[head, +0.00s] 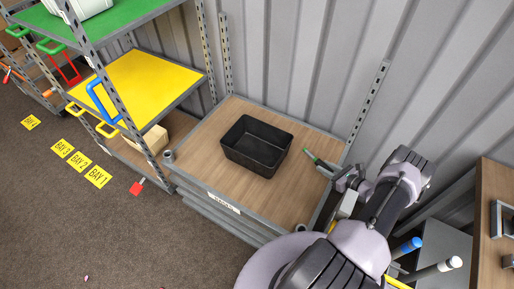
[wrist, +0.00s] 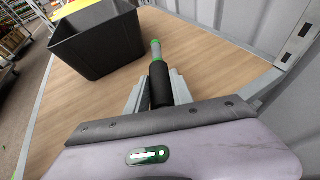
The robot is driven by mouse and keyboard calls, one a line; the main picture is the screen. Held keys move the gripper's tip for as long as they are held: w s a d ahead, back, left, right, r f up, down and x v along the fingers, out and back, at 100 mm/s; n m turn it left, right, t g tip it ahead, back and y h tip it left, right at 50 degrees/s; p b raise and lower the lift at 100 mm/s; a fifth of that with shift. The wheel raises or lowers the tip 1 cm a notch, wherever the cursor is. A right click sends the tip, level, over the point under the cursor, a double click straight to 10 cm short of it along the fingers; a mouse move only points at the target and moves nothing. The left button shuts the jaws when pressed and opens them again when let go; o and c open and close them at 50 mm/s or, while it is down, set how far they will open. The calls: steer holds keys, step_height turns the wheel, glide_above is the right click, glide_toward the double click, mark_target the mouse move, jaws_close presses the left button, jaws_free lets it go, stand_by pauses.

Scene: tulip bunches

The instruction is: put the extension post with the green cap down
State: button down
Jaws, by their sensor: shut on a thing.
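The extension post with the green cap (wrist: 156,50) points away from my gripper in the wrist view. It has a dark grip, a green ring and a grey section. In the head view its green end (head: 311,155) shows over the right part of the wooden deck (head: 205,135). My gripper (wrist: 158,88) is shut on its dark part, with a finger on each side. In the head view my gripper (head: 336,172) is near the deck's right edge. I cannot tell whether the post touches the deck.
A black bin (head: 257,145) stands on the deck, left of the post. The deck's front right is clear. A perforated upright (head: 368,108) and a corrugated wall (head: 305,60) are close behind. A yellow shelf (head: 135,85) is at left. Blue-capped (head: 407,246) and white-capped (head: 438,269) posts are at lower right.

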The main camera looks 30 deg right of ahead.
steer(key=shift+w+d+f, duration=0.15)
steer(key=shift+w+f, duration=0.05)
steer(key=shift+f, duration=0.25)
steer(key=b, duration=0.5)
glide_above(296, 150)
steer(key=shift+s+d+r, duration=0.1)
steer(key=shift+s+d, duration=0.05)
steer(key=shift+s, duration=0.2)
steer(key=shift+w, duration=0.55)
step_height(296, 150, down, 4)
steer(key=shift+r+b, duration=0.1)
steer(key=shift+b, duration=1.1)
steer(key=shift+s+r, duration=0.1)
steer(key=shift+r, duration=0.15)
steer(key=shift+f, duration=0.2)
steer(key=c, duration=1.4)
jaws_free()
